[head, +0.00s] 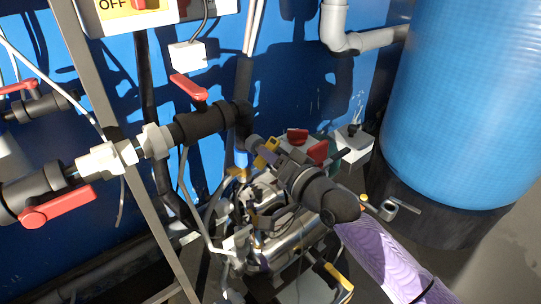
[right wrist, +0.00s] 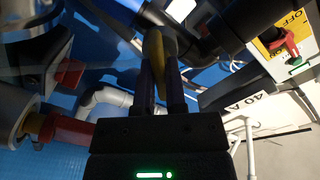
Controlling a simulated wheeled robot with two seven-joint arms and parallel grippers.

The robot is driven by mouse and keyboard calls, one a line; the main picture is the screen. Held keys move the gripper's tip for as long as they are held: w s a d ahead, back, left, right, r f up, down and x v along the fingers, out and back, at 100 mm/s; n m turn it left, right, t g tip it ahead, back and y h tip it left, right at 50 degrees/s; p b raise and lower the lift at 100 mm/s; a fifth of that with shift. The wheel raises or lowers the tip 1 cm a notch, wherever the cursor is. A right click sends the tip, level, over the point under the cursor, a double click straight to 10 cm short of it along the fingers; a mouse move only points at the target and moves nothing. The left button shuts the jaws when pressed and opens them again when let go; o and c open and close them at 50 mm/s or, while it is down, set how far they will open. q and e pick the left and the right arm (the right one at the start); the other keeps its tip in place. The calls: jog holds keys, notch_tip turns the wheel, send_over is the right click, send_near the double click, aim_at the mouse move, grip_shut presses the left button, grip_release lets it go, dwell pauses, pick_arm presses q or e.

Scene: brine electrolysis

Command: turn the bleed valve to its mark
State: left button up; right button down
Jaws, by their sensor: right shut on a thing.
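My right gripper (head: 268,153) reaches in from the lower right to the middle of the piping. It is shut on a small yellow handle (right wrist: 158,62), which looks like the bleed valve's lever. In the right wrist view the handle stands between the two dark fingers of the gripper (right wrist: 160,80). In the head view parts of the yellow handle (head: 271,143) show beside the fingers; the gripper hides the rest. I cannot make out the valve's mark. My left gripper is not in view.
Black pipes with red-handled valves (head: 188,87) run on the left, one red lever (head: 57,206) nearer. Red knobs (head: 318,152) sit just right of the gripper. A large blue tank (head: 460,100) stands at right. Shiny metal equipment (head: 290,245) lies below the gripper.

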jog(key=n, duration=0.4)
jog(key=shift+n, duration=0.3)
jog(key=shift+n+p, duration=0.55)
jog(key=shift+n, duration=0.55)
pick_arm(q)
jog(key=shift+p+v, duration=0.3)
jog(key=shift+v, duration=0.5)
pick_arm(e)
jog(key=shift+n, duration=1.1)
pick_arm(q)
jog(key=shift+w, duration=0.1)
pick_arm(e)
jog(key=shift+f, duration=0.1)
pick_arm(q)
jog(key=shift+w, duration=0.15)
pick_arm(e)
jog(key=shift+n, duration=0.3)
jog(key=c, duration=0.7)
grip_release()
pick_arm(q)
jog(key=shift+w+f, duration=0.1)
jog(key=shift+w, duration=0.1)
pick_arm(e)
jog(key=shift+s, duration=0.1)
